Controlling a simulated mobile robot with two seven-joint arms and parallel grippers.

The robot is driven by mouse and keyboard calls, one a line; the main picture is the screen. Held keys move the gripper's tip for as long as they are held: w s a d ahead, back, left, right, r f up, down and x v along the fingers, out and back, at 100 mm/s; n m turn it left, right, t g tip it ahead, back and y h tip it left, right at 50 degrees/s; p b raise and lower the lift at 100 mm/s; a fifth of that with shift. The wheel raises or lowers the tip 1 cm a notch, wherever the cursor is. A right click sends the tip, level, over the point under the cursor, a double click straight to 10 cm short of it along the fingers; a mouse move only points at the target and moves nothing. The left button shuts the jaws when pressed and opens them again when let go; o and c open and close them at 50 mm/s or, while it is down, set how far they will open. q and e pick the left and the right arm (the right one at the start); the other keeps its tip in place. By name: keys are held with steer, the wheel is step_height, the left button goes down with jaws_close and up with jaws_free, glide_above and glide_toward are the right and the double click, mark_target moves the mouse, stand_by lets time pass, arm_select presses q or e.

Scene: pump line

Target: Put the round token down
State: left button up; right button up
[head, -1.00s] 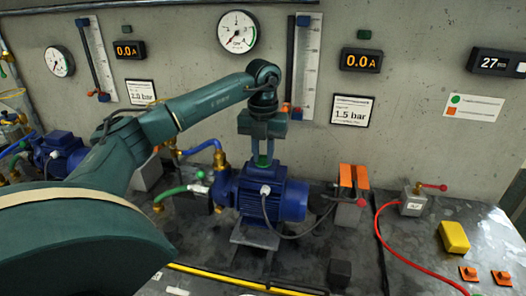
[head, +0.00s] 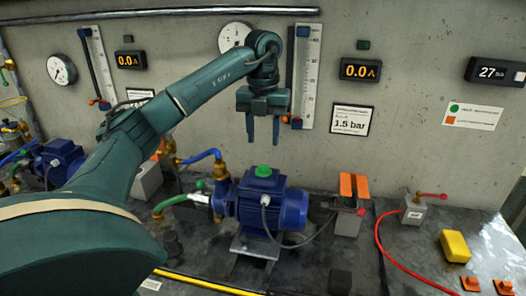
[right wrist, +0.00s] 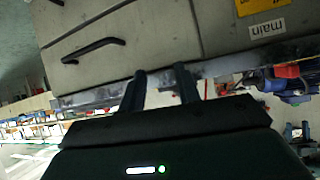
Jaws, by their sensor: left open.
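The round token (head: 264,171) is green and rests on top of the blue motor (head: 275,206) of the middle pump, in the head view. My left gripper (head: 263,141) hangs above it with two fingers apart and nothing between them. There is a clear gap between the fingertips and the token. In the right wrist view, my right gripper (right wrist: 160,71) shows two fingers apart with nothing between them. The token does not show in that view.
A red hose (head: 388,250) and a yellow block (head: 455,246) lie right. A gauge panel wall (head: 420,120) rises behind.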

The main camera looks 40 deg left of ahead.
arm_select(q)
step_height(320, 180, up, 4)
steer(key=shift+r+p, duration=0.15)
steer(key=shift+p, duration=0.5)
arm_select(e)
steer(key=shift+s+d, duration=0.15)
steer(key=shift+d, duration=0.05)
steer(key=shift+r, duration=0.1)
